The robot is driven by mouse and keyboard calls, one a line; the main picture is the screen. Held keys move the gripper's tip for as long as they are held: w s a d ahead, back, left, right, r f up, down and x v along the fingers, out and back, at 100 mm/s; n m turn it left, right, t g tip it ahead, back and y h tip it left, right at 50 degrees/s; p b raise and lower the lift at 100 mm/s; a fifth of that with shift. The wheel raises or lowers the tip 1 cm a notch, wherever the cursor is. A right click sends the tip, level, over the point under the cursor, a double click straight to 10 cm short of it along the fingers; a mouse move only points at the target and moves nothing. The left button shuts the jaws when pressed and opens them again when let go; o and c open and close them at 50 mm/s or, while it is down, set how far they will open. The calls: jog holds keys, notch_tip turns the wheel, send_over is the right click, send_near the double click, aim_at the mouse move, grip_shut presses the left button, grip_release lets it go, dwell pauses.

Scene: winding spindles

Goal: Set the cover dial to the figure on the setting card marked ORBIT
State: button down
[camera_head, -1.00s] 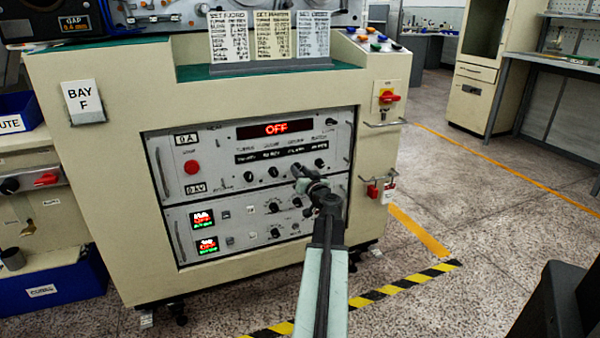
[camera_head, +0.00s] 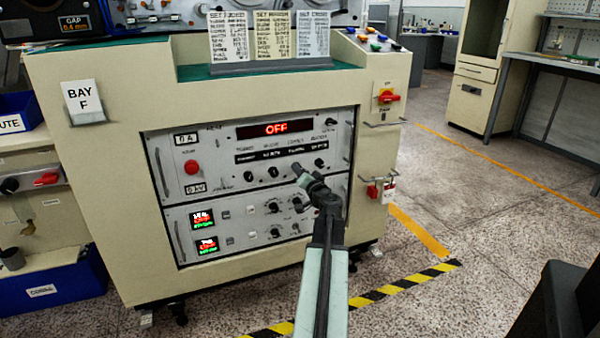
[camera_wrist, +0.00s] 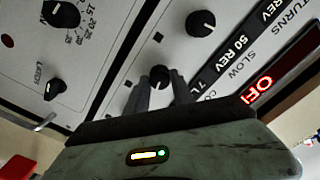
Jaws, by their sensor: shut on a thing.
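The control panel (camera_head: 225,165) has a row of black knobs under a dark label strip. My gripper (camera_head: 299,170) reaches the third knob from the left. In the wrist view my gripper (camera_wrist: 161,86) has one finger on each side of that black knob (camera_wrist: 160,72) and is shut on it. Its label is mostly hidden; only the start of a word shows beside the strip, so I take it for the cover dial by its place.
The red display (camera_head: 276,128) above the strip reads OFF. A neighbouring knob (camera_wrist: 201,23) sits close to my fingers. A lower panel (camera_head: 240,225) has more knobs and lit readouts. A red switch (camera_head: 389,97) is on the cabinet's right. Floor at right is open.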

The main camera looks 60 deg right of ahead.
dwell(0.3)
jog(key=c, duration=1.1)
grip_release()
jog(key=shift+s, duration=0.1)
jog(key=v, duration=0.7)
jog(key=shift+s+a, duration=0.2)
jog(key=shift+a, duration=0.05)
